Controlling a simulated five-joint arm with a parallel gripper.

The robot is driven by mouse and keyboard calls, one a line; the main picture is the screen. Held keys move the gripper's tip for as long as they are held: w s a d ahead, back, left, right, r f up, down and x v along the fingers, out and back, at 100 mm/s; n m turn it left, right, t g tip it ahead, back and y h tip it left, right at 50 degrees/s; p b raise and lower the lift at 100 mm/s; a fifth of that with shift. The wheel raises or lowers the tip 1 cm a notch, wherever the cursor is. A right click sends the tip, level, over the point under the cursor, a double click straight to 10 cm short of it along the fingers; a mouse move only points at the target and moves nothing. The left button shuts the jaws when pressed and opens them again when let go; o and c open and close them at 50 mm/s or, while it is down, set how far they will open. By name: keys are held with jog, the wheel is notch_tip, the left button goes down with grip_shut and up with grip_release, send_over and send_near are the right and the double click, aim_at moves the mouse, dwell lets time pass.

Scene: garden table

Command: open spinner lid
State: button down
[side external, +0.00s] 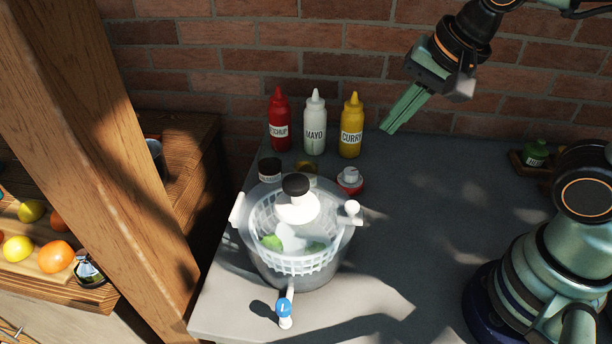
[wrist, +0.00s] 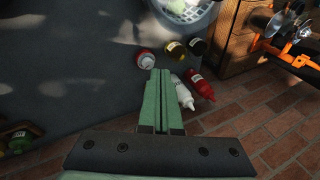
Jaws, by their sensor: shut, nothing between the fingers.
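The salad spinner (side external: 300,262) stands on the grey table, with a clear bowl and a white basket holding green leaves. Its lid (side external: 262,205) looks clear and sits on top, with a black knob (side external: 296,184) on a white hub at its middle. White clips show at the rim, and a white handle with a blue end (side external: 284,308) sticks out at the front. My gripper (side external: 388,130) is shut and empty, raised to the upper right of the spinner and well apart from it. In the wrist view the spinner (wrist: 190,10) shows only partly, at the top edge; the shut fingers (wrist: 158,75) point toward it.
Ketchup (side external: 279,122), mayo (side external: 315,125) and curry (side external: 351,128) bottles stand behind the spinner. Small jars and a red-and-white container (side external: 350,181) sit between them and it. A wooden post (side external: 110,150) rises at the left. The table's right middle (side external: 430,220) is clear.

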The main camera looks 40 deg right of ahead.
jog(key=s+a+m, duration=0.1)
jog(key=a+m, duration=0.4)
jog(key=m, duration=0.7)
send_near(328, 197)
jog(key=shift+g+y, duration=0.4)
jog(key=x, duration=0.3)
jog(key=d+x, duration=0.1)
jog(key=x, duration=0.1)
jog(key=shift+w+f, duration=0.25)
jog(key=shift+w, duration=0.05)
jog(key=shift+w+a+f, duration=0.1)
jog(key=shift+w+a, duration=0.1)
jog(key=shift+a, duration=0.05)
jog(key=shift+w+a+r, duration=0.2)
jog(key=shift+a+r, duration=0.35)
jog(key=shift+a, duration=0.1)
jog(key=shift+w+a+r, duration=0.2)
jog(key=shift+a+r, duration=0.4)
jog(key=shift+a, duration=0.05)
jog(key=shift+r, duration=0.1)
jog(key=shift+w+a+r+g, duration=0.2)
jog(key=shift+r+g, duration=0.2)
jog(key=shift+g, duration=0.1)
